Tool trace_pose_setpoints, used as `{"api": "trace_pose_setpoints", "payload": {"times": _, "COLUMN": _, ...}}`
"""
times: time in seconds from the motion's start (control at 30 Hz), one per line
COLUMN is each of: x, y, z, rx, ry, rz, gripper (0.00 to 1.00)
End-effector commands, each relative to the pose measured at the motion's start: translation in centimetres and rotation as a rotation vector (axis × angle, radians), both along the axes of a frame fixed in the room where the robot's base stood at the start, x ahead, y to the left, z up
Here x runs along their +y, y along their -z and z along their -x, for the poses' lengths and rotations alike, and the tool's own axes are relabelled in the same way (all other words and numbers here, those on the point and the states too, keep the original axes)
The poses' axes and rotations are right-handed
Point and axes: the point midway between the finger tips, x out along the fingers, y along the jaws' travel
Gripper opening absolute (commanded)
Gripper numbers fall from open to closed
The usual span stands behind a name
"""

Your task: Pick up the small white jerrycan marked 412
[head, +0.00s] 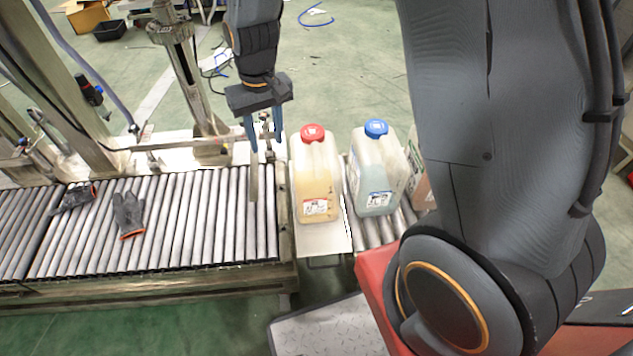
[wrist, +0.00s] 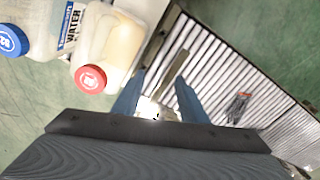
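A translucent whitish jerrycan with a red cap and yellowish contents (head: 316,178) stands upright on a pale plate between two roller sections. It also shows in the wrist view (wrist: 108,45). A similar jerrycan with a blue cap (head: 376,172) stands to its right, and shows at the wrist view's upper left (wrist: 45,25). A third container (head: 421,184) is mostly hidden behind my arm. I cannot read 412 on any of them. My gripper (head: 265,145) points down, open and empty, left of the red-capped jerrycan. Its two blue fingers (wrist: 157,92) are apart.
A roller conveyor (head: 165,225) extends left, with dark gloves (head: 129,213) on it. Upright metal posts (head: 185,70) stand behind it. A metal step plate (head: 330,330) lies in front. Green floor (head: 350,70) is open beyond the jerrycans.

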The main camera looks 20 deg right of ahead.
Motion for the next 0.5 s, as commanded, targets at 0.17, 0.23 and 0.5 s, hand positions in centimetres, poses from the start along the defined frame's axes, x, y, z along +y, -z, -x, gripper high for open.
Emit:
{"api": "trace_pose_setpoints", "payload": {"times": 0.17, "x": -3.0, "y": -1.0, "z": -1.1, "rx": 0.01, "ry": 0.055, "rz": 0.012, "gripper": 0.39}}
{"api": "trace_pose_setpoints", "payload": {"times": 0.23, "x": -4.2, "y": -1.0, "z": -1.4, "rx": 0.014, "ry": 0.075, "rz": 0.017, "gripper": 0.39}}
{"api": "trace_pose_setpoints", "payload": {"times": 0.5, "x": -8.8, "y": -0.6, "z": -2.0, "rx": 0.024, "ry": 0.145, "rz": 0.029, "gripper": 0.39}}
